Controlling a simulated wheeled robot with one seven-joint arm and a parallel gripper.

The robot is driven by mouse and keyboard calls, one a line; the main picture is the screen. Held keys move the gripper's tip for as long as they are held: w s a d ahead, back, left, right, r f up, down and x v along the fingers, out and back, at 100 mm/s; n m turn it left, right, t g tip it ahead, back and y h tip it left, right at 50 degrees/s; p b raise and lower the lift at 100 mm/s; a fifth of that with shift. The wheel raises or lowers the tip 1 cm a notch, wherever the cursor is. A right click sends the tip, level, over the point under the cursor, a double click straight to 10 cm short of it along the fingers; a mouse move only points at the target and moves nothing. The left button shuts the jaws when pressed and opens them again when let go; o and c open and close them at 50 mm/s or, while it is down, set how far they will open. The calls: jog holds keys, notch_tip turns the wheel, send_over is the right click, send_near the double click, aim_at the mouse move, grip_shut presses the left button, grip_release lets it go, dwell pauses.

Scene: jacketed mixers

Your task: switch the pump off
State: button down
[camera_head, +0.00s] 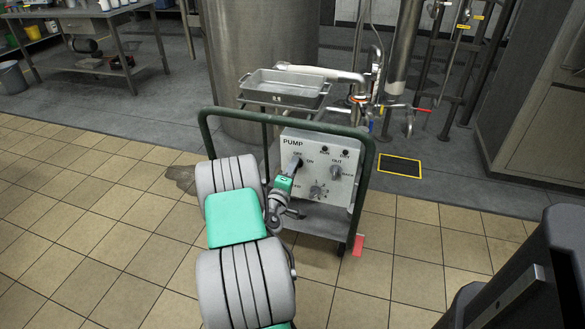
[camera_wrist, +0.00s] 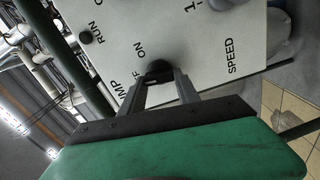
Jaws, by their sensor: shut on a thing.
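The grey pump panel (camera_head: 328,152), marked PUMP, is fixed on a green-framed cart. Its black OFF/ON switch knob (camera_head: 298,163) is at the panel's upper left, beside the OFF and ON labels. My gripper (camera_head: 294,171) reaches the panel from the front left. In the wrist view, my gripper (camera_wrist: 161,76) has its two fingers at the sides of the black switch knob (camera_wrist: 158,67) and is shut on it. The fingers partly cover the knob, and I cannot tell which label it points to.
Other knobs (camera_head: 337,171) sit on the panel right of and below the switch. The cart's green rail (camera_head: 367,190) stands close on the right. A metal tray (camera_head: 283,88) and pipes are behind. Tiled floor (camera_head: 110,230) is clear at left.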

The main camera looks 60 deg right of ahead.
jog(key=shift+n, duration=0.9)
jog(key=shift+f, duration=0.1)
jog(key=c, duration=0.9)
grip_release()
jog(key=a, duration=0.5)
jog(key=s+a, duration=0.1)
jog(key=a, duration=0.1)
jog(key=shift+s+a, duration=0.1)
jog(key=shift+a, duration=0.25)
